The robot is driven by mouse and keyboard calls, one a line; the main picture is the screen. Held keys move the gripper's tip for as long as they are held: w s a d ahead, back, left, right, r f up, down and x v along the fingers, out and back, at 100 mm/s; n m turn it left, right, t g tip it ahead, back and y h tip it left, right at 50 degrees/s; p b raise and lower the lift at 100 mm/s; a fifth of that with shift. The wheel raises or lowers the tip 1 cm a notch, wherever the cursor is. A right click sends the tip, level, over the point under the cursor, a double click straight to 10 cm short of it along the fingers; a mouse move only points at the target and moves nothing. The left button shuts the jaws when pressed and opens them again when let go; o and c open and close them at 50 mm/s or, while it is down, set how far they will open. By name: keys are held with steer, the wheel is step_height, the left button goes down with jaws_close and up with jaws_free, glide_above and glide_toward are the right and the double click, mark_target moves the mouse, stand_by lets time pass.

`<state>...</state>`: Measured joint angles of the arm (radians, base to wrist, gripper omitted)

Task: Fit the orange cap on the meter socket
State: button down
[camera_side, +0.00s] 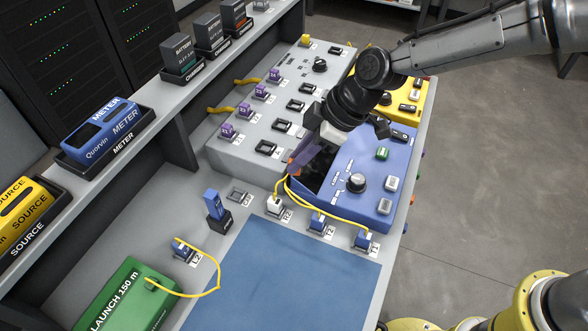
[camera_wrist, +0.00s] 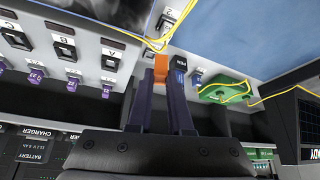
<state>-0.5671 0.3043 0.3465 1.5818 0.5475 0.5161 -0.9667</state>
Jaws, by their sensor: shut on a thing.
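My gripper (camera_wrist: 161,72) has two purple fingers shut on the small orange cap (camera_wrist: 161,68), held at the fingertips. In the side view the cap (camera_side: 293,164) is partly hidden by the fingers and lies above the bench, close to the left edge of the blue instrument (camera_side: 376,170). The blue instrument has a dark opening or screen, a knob and buttons. Another blue unit labelled METER (camera_side: 103,128) sits in a black holder on the shelf. I cannot make out which socket is the meter socket.
Yellow fibres run from a white plug (camera_side: 274,203) to blue plugs (camera_side: 363,238) in front of the instrument. A blue stick (camera_side: 213,203) stands in a black holder. A green launch box (camera_side: 127,293) is at front left. The blue mat (camera_side: 285,280) is clear.

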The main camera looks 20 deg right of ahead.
steer(key=w+d+f+m+t, duration=0.1)
steer(key=w+d, duration=0.4)
steer(key=d, duration=0.4)
steer(key=w+d+m+h, duration=0.1)
steer(key=w+d, duration=0.5)
steer(key=d, duration=0.4)
steer(key=w+d+f+m+t, duration=0.1)
steer(key=w+d+m, duration=0.1)
steer(key=w+d, duration=0.5)
steer(key=shift+s+d+f, duration=0.3)
steer(key=shift+s+f, duration=0.05)
steer(key=shift+f, duration=0.6)
steer(key=shift+s+d+f, duration=0.3)
steer(key=shift+d+f, duration=0.05)
steer(key=shift+f, duration=0.65)
steer(key=shift+s+d+f, duration=0.3)
steer(key=shift+s+f, duration=0.05)
steer(key=shift+f, duration=0.6)
steer(key=shift+f, duration=0.5)
steer(key=c, duration=0.8)
jaws_free()
steer(key=shift+o, duration=0.2)
steer(key=v, duration=1.4)
steer(key=shift+w+a+r, duration=0.15)
steer(key=shift+w+a, duration=0.05)
steer(key=shift+w, duration=0.15)
